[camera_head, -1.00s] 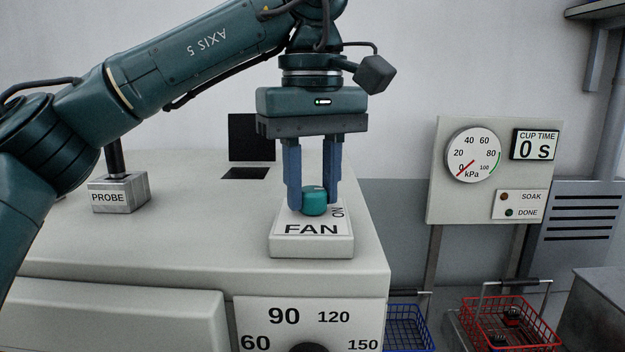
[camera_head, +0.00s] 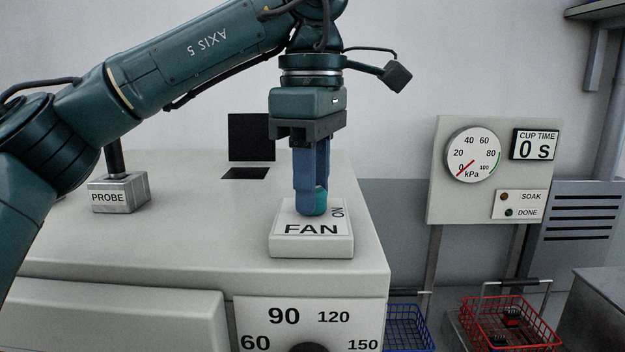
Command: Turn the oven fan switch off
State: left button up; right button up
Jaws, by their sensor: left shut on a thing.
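The oven fan switch is a teal knob (camera_head: 321,201) on a pale block labelled FAN (camera_head: 311,246), on top of the white oven. The word ON is printed sideways at the block's right side. My left gripper (camera_head: 314,205) points straight down with its blue fingers shut on the knob. The fingers hide most of the knob, so I cannot tell which way it points. My right gripper is not in view.
A metal block labelled PROBE (camera_head: 119,194) with a dark rod stands on the oven's left. A temperature dial (camera_head: 307,325) is on the oven's front. A gauge panel (camera_head: 487,171) stands at right, above blue (camera_head: 407,328) and red baskets (camera_head: 510,322).

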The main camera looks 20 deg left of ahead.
pick_arm(q)
jog(key=n, duration=0.4)
jog(key=shift+n, duration=0.3)
jog(key=n, duration=0.4)
jog(key=shift+n, duration=0.3)
jog(key=o, duration=1)
jog(key=shift+r, duration=0.1)
notch_tip(320, 180, up, 13)
jog(key=shift+r, duration=0.1)
dwell(0.3)
dwell(0.5)
